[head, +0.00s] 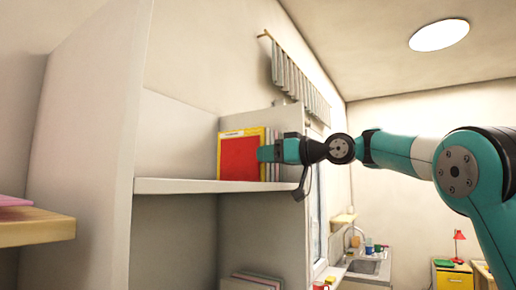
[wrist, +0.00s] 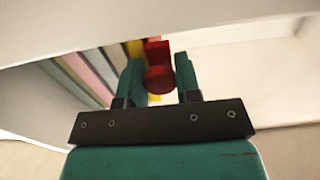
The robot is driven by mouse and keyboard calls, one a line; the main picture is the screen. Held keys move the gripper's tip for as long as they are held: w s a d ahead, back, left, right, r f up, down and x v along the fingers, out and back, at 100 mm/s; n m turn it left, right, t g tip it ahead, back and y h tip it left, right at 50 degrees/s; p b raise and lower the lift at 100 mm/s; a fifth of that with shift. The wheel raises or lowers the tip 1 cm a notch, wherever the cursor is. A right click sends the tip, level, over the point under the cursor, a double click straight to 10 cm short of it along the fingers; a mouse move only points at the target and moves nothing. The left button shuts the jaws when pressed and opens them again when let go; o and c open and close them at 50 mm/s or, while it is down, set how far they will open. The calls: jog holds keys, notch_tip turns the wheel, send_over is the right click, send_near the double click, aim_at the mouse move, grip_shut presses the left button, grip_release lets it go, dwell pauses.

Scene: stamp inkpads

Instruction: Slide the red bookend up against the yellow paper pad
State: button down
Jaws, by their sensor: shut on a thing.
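The red bookend (head: 237,160) stands upright on the shelf in the head view, its broad red face towards the camera. The yellow paper pad (head: 243,132) stands right behind it, showing as a border along its top and right side. I cannot tell whether the two touch. My gripper (head: 262,153) reaches in from the right at the bookend's right edge. In the wrist view, my gripper (wrist: 159,80) has its two teal fingers shut on a round red knob of the bookend (wrist: 158,52). A yellow strip of the pad (wrist: 134,48) shows beside the left finger.
Several thin upright books (head: 273,150) stand just behind the pad; they also show in the wrist view (wrist: 85,75). The white shelf board (head: 180,187) is bare to the left. A tall side panel (head: 85,140) bounds the left. More books (head: 255,280) lie below.

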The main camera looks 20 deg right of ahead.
jog(key=shift+d, duration=0.15)
jog(key=c, duration=0.8)
grip_release()
jog(key=shift+r, duration=0.1)
